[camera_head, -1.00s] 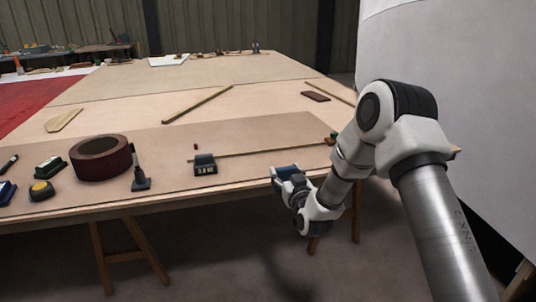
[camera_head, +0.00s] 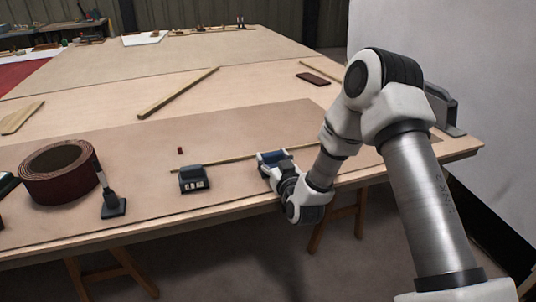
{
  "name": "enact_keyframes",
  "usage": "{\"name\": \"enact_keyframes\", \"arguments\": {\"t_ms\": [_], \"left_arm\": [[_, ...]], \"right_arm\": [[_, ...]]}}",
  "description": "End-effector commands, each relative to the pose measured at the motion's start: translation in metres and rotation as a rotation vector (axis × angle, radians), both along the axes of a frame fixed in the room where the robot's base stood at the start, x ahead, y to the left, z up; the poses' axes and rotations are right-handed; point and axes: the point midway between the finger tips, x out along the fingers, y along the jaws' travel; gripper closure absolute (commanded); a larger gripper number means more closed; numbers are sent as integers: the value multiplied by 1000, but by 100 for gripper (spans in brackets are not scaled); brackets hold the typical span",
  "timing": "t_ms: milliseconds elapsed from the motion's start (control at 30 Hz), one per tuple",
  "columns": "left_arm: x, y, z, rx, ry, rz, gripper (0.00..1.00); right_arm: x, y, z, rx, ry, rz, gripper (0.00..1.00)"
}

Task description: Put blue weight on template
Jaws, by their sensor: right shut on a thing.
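The blue weight (camera_head: 272,156) is a small block, blue on top, between the fingers of my right gripper (camera_head: 269,164). The gripper is shut on it at the front edge of the table, above the front part of a flat brown sheet (camera_head: 120,160). This sheet looks like the template. The gripper hides part of the weight, and I cannot tell whether the weight touches the sheet. My left gripper is not in view.
A grey upright thing (camera_head: 444,108) stands at the table's right end. The sheet's middle is mostly bare.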

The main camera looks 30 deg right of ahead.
Motion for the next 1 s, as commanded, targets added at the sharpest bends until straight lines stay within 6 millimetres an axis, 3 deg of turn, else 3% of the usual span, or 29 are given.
{"name": "enact_keyframes", "arguments": {"t_ms": [267,300,333,733,1000], "left_arm": [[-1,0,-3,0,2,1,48],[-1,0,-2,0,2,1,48],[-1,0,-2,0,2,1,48],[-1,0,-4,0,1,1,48],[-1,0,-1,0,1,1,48]], "right_arm": [[1,0,-3,-1,-3,0,100],[0,0,-3,0,1,0,25],[0,0,-3,0,1,0,14],[-1,0,-5,0,1,0,14],[-51,16,-4,1,4,1,14]]}}
